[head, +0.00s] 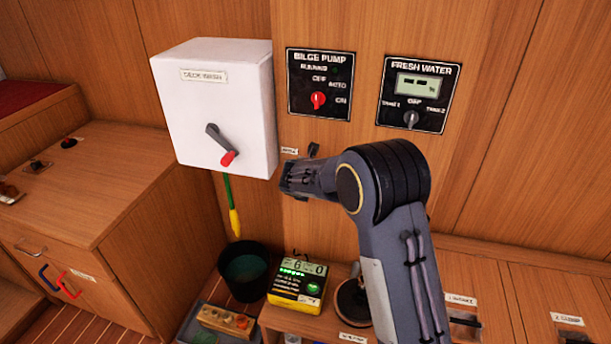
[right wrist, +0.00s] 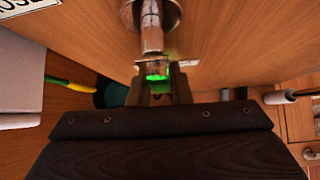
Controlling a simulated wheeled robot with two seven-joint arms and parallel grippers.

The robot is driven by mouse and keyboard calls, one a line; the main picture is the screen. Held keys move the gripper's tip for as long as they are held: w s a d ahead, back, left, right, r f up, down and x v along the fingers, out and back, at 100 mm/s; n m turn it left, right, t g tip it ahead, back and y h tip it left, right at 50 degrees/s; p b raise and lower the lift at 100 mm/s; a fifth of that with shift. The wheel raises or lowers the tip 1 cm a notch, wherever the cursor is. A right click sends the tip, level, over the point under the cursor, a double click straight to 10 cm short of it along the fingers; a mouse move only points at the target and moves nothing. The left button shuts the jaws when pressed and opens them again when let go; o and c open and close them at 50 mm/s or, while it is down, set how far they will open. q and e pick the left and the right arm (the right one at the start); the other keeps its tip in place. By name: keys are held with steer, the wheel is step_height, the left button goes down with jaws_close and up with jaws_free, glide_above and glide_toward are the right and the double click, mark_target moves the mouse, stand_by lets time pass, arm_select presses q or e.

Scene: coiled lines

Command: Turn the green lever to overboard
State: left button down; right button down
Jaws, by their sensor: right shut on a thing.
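In the right wrist view, the green lever (right wrist: 157,73) shows as a bright green patch at the end of a worn metal fitting (right wrist: 152,38) on the wooden wall. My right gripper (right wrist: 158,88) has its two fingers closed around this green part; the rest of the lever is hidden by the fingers. In the head view, my right gripper (head: 291,180) is against the wall just right of the white box, and my arm hides the lever there. No overboard marking can be read. My left gripper is not in view.
The white deck wash box (head: 213,105) with a red-tipped switch is close left of my gripper. Above are the bilge pump panel (head: 320,84) and fresh water panel (head: 418,95). Below stand a black bucket (head: 243,271) and a yellow-and-black meter (head: 298,286).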

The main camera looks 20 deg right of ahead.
steer(key=shift+s+d+f+h+p, duration=0.1)
steer(key=shift+s+d+h+p, duration=0.05)
steer(key=shift+h+p, duration=0.35)
steer(key=c, duration=1.3)
jaws_free()
steer(key=v, duration=0.7)
steer(key=shift+s+r+p, duration=0.15)
steer(key=shift+r+p, duration=0.2)
steer(key=shift+r, duration=0.05)
